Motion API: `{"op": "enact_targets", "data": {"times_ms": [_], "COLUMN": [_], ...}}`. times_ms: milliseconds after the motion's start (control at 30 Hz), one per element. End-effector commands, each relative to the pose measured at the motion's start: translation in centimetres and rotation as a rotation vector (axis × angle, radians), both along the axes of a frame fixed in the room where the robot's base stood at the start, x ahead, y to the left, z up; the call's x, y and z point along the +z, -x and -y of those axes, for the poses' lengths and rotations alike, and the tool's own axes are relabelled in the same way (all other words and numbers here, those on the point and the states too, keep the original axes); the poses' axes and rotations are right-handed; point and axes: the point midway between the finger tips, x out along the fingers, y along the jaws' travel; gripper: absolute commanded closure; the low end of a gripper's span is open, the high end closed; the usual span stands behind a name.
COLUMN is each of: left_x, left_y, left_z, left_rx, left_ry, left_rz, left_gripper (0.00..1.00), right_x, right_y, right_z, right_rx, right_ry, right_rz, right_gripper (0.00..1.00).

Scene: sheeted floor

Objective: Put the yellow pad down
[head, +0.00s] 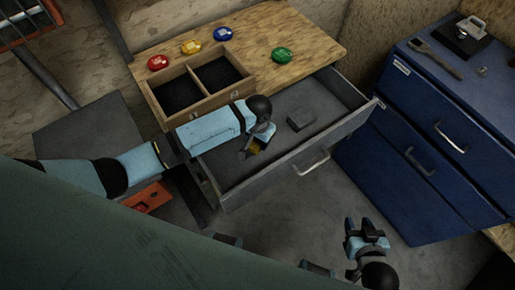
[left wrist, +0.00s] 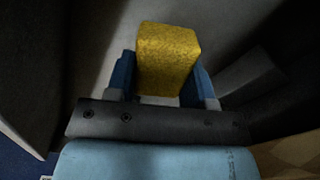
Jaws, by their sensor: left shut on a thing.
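The yellow pad (left wrist: 168,58) is gripped between the two blue fingers of my left gripper (left wrist: 160,85) in the left wrist view. In the head view, my left gripper (head: 252,149) points down into the open grey drawer (head: 231,187). Only a small piece of the yellow pad (head: 256,146) shows there, and I cannot tell whether it touches the drawer floor. My right gripper (head: 366,229) is at the bottom right of the head view, open and empty above the floor.
A dark grey block (head: 301,119) lies in the drawer, right of my left gripper. On the wooden top (head: 262,42) are a two-compartment wooden box (head: 205,103) and red, yellow, blue and green pieces. A blue cabinet (head: 432,130) stands at the right. The drawer's front right is clear.

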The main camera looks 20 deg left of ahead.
Motion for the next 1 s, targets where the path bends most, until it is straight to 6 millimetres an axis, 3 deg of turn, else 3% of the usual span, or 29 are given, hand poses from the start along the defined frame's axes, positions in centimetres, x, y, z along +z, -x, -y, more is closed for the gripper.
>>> {"op": "enact_targets", "data": {"times_ms": [500, 900, 933, 1000], "left_x": [-5.9, -6.5, -6.4, -6.4], "left_y": [0.0, 0.0, 0.0, 0.0], "left_z": [0.0, 0.0, 0.0, 0.0], "left_rx": [0.0, 0.0, 0.0, 0.0], "left_ry": [0.0, 0.0, 0.0, 0.0], "left_rz": [-0.001, 0.0, 0.0, 0.0], "left_gripper": [0.71, 0.71, 0.47, 0.31], "right_x": [-0.3, -0.3, -0.3, -0.3], "right_y": [0.0, 0.0, 0.0, 0.0], "right_z": [-0.5, -0.4, -0.4, -0.3], "right_rx": [-0.001, -0.003, -0.003, -0.004], "right_ry": [-0.012, -0.012, -0.011, -0.01], "right_rz": [-0.002, -0.003, -0.003, -0.004], "right_gripper": [0.61, 0.61, 0.61, 0.61]}}
